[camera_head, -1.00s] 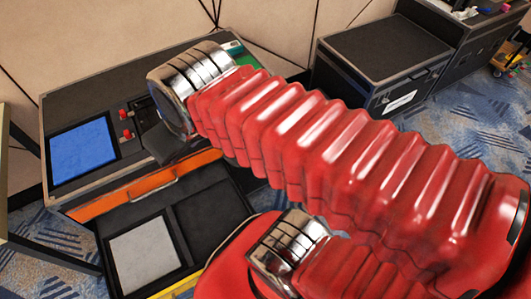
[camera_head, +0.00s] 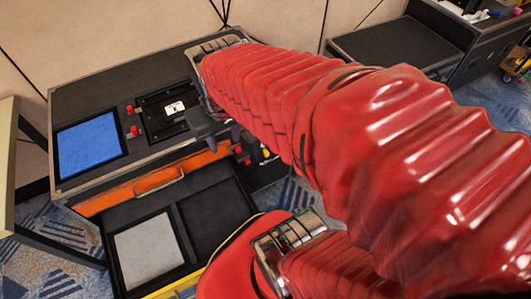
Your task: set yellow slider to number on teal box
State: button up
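A small yellow knob (camera_head: 266,153), which may be the yellow slider, shows at the front right of the black case, just below my red arm. A red knob (camera_head: 239,150) is to its left. My arm reaches over the right part of the case. The dark end of my gripper (camera_head: 225,132) shows only in part beside the case's front edge, left of the yellow knob. Its fingers are too small and covered to tell open from shut. The teal box is not visible now; my arm covers that corner of the case top.
The case top holds a blue square panel (camera_head: 89,146), two red knobs (camera_head: 131,119) and a black railed panel with a white label (camera_head: 175,108), unreadable. An open drawer (camera_head: 190,268) juts out in front. Another black case (camera_head: 392,42) stands at back right.

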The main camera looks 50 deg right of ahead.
jog(key=s+d+f+m+g, duration=0.2)
jog(key=s+d+f, duration=0.1)
jog(key=d+f, duration=0.8)
jog(key=s+d+f+m+g, duration=0.15)
jog(key=s+d+f, duration=0.25)
jog(key=d+f, duration=0.75)
jog(key=s+f, duration=0.2)
jog(key=f, duration=0.7)
jog(key=s+f, duration=0.3)
jog(key=f, duration=0.5)
notch_tip(320, 180, down, 12)
jog(key=w+a+n+t, duration=0.2)
jog(key=a+t, duration=0.1)
jog(key=t, duration=0.4)
jog(key=w+d+r+t+h, duration=0.3)
jog(key=w+r+t, duration=0.4)
jog(key=w+r, duration=0.1)
jog(key=shift+w+d+n, duration=0.25)
jog(key=shift+w+n, duration=0.1)
jog(key=shift+w, duration=0.1)
